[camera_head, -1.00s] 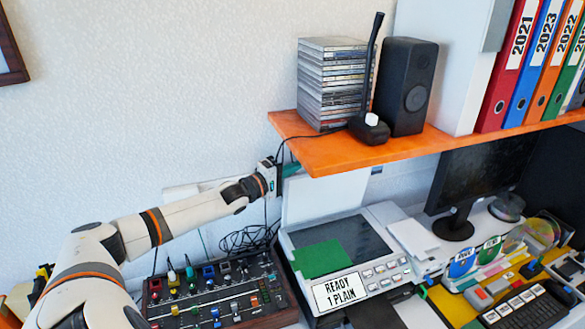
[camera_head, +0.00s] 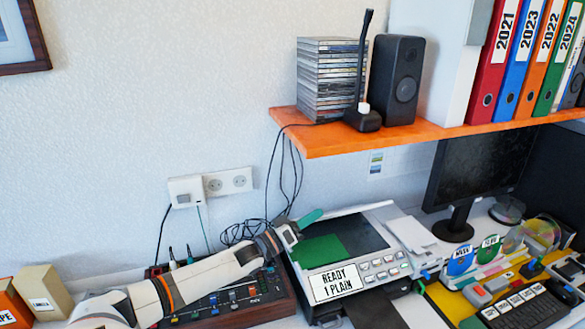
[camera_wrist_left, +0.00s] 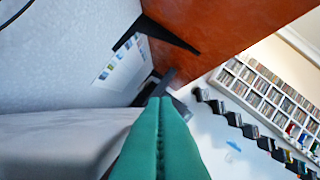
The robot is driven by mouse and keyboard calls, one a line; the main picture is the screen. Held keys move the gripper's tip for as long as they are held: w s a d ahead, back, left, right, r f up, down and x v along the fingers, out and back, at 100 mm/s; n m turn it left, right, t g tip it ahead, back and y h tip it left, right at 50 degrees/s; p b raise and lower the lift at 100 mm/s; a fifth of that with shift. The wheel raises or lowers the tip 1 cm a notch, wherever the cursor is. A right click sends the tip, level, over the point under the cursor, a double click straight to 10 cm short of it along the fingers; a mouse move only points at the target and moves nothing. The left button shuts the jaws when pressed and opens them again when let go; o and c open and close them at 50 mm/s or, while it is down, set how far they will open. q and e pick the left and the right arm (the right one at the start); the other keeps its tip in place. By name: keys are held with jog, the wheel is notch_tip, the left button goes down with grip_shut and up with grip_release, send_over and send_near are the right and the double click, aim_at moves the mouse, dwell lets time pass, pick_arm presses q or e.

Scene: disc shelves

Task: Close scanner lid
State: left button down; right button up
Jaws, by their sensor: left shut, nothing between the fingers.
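The scanner (camera_head: 375,268) stands below the orange shelf, its front label reading "READY 1 PLAIN". Its dark glass (camera_head: 355,232) is uncovered at the front, with a green sheet (camera_head: 322,249) on its left part. The lid (camera_head: 350,209) shows only as a thin pale strip along the back of the glass, tilted and seen nearly edge-on; its exact angle is hard to tell. My left gripper (camera_head: 311,218) is shut and empty, its teal fingers at the lid's left end. They also show in the left wrist view (camera_wrist_left: 160,140), beside a pale surface, perhaps the lid. Contact is unclear. My right gripper is out of view.
The orange shelf (camera_head: 420,134) overhangs the scanner, carrying a disc stack (camera_head: 330,80), a speaker (camera_head: 397,80) and binders. A control panel with knobs (camera_head: 235,305) lies left of the scanner, under my left arm. A monitor (camera_head: 480,175) stands to the right.

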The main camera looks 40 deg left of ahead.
pick_arm(q)
jog(key=d+f+m+h+b, duration=0.1)
jog(key=f+m+b, duration=0.1)
jog(key=f, duration=0.1)
jog(key=s+d+f+m+h+b, duration=0.1)
jog(key=d+f+m+b, duration=0.1)
jog(key=f, duration=0.1)
jog(key=s+d+f+m+h+b, duration=0.1)
jog(key=f+m+b, duration=0.1)
jog(key=f+m, duration=0.1)
jog(key=shift+s+d+f+b, duration=0.2)
jog(key=shift+f+b, duration=0.2)
jog(key=shift+f, duration=0.2)
jog(key=shift+d+f+m+b, duration=0.15)
jog(key=shift+f+m+b, duration=0.25)
jog(key=shift+f+m, duration=0.15)
jog(key=shift+d+f, duration=0.1)
jog(key=shift+f, duration=0.15)
jog(key=shift+s+f, duration=0.1)
jog(key=shift+s, duration=0.15)
jog(key=s+a, duration=0.6)
jog(key=s, duration=0.7)
jog(key=shift+a+f, duration=0.2)
jog(key=shift+f, duration=0.15)
